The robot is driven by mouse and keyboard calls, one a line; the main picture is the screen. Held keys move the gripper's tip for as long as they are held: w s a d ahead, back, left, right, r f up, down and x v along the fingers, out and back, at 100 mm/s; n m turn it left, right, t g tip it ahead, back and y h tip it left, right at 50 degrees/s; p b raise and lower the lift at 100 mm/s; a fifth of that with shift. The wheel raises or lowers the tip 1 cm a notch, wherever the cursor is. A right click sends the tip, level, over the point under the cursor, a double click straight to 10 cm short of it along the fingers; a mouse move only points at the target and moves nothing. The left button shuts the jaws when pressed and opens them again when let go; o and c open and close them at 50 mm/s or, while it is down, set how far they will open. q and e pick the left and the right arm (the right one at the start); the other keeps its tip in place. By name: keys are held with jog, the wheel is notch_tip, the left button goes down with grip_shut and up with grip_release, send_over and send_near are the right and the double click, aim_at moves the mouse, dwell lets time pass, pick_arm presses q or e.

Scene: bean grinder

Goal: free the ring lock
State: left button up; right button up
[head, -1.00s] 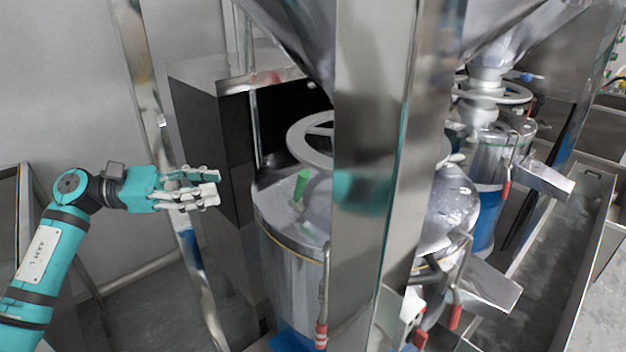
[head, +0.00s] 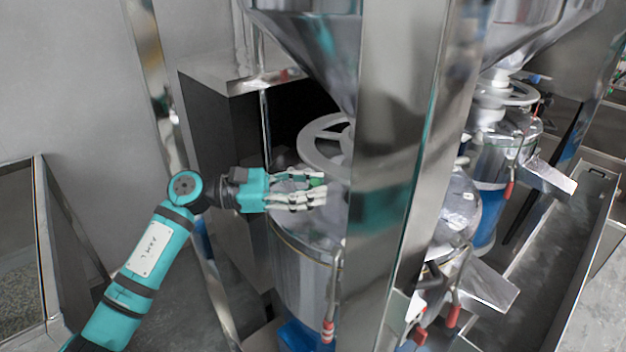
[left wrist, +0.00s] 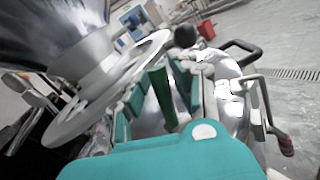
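A green upright handle (head: 317,181) stands on the metal lid of the near grinder, below a grey ring-shaped handwheel (head: 309,150). My left gripper (head: 316,190) reaches over the lid, its fingers at the handle and hiding most of it in the head view. In the left wrist view the green handle (left wrist: 163,97) lies between the open fingers (left wrist: 165,88); whether they touch it I cannot tell. The wheel's rim (left wrist: 72,122) shows on the left there. Which part is the ring lock is not clear. My right gripper is not in view.
A steel post (head: 405,150) stands right of the left gripper and hides part of the grinder. A steel hopper (head: 310,45) hangs above. A red-tipped lever (head: 328,325) hangs at the drum's side. A dark cabinet (head: 225,140) stands behind; floor at left is free.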

pick_arm(q)
jog(key=shift+d, duration=0.2)
grip_shut()
jog(key=shift+w, duration=0.1)
